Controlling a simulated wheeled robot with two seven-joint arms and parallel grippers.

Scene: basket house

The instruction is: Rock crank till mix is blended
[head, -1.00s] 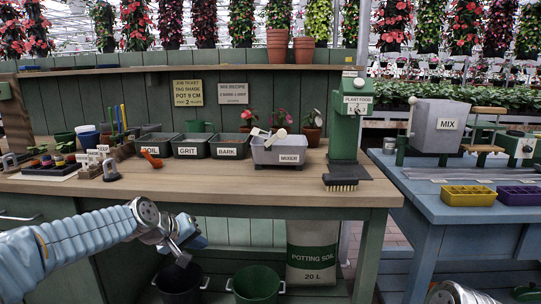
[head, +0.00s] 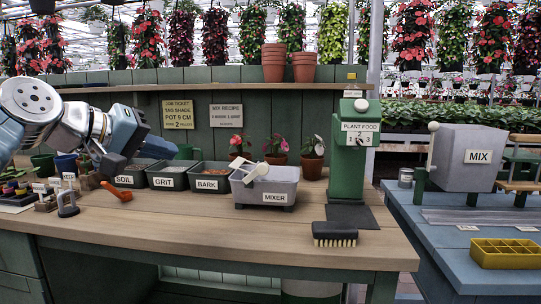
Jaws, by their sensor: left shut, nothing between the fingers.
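The grey mixer tub (head: 280,191), labelled MIXER, stands on the wooden bench. A pale crank handle (head: 256,170) lies tilted across its top left rim. The mix inside is hidden by the tub wall. My left gripper (head: 112,172) is shut and empty, above the bench near the soil bin (head: 125,180), left of the mixer and apart from it. My right gripper is out of view; part of my arm may lie outside the frame.
Grit (head: 172,182) and bark (head: 207,184) bins stand between my left gripper and the mixer. A green plant food dispenser (head: 347,175) and a brush (head: 334,240) stand to the right. A side table holds a grey MIX hopper (head: 478,152).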

